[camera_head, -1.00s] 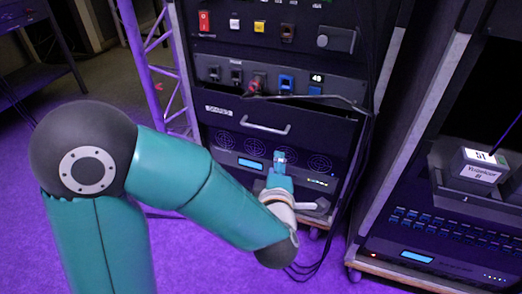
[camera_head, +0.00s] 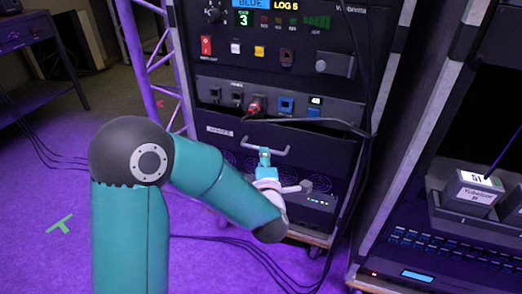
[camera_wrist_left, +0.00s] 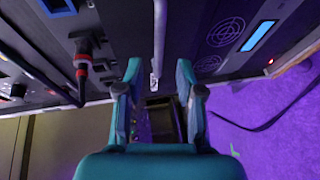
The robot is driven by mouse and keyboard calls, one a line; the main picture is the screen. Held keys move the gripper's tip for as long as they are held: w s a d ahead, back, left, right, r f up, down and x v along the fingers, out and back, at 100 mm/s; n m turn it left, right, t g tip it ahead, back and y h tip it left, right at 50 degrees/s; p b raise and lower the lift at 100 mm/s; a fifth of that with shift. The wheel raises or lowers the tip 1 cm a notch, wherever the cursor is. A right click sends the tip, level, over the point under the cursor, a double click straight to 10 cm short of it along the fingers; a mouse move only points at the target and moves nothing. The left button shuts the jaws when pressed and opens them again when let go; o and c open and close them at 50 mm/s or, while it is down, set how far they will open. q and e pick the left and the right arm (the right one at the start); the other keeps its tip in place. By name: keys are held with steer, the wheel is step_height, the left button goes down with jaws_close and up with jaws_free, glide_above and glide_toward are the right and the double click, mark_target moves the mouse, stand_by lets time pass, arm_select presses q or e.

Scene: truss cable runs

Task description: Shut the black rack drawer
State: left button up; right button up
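The black rack drawer (camera_head: 315,143) is in the middle rack, below the panel of coloured connectors. Its pale bar handle (camera_head: 283,152) runs across the front, and it also shows in the left wrist view (camera_wrist_left: 160,40) as a bar running down from the top edge. How far the drawer stands out is hard to tell. My left gripper (camera_head: 264,152) is at the middle of the handle in the head view. In the wrist view its fingers (camera_wrist_left: 157,82) are apart, with the handle's visible end between the tips; contact is unclear. My right gripper is not in view.
Dark cables (camera_head: 362,165) hang down the rack's right side, and a cable crosses above the drawer. A fan panel with a lit display sits below the drawer. A second rack (camera_head: 415,245) stands close on the right, a purple truss (camera_head: 160,60) at left. Purple floor is open at left.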

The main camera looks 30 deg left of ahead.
arm_select(q)
steer(key=x, duration=0.6)
steer(key=shift+b, duration=0.4)
steer(key=shift+f, duration=0.1)
jaws_close()
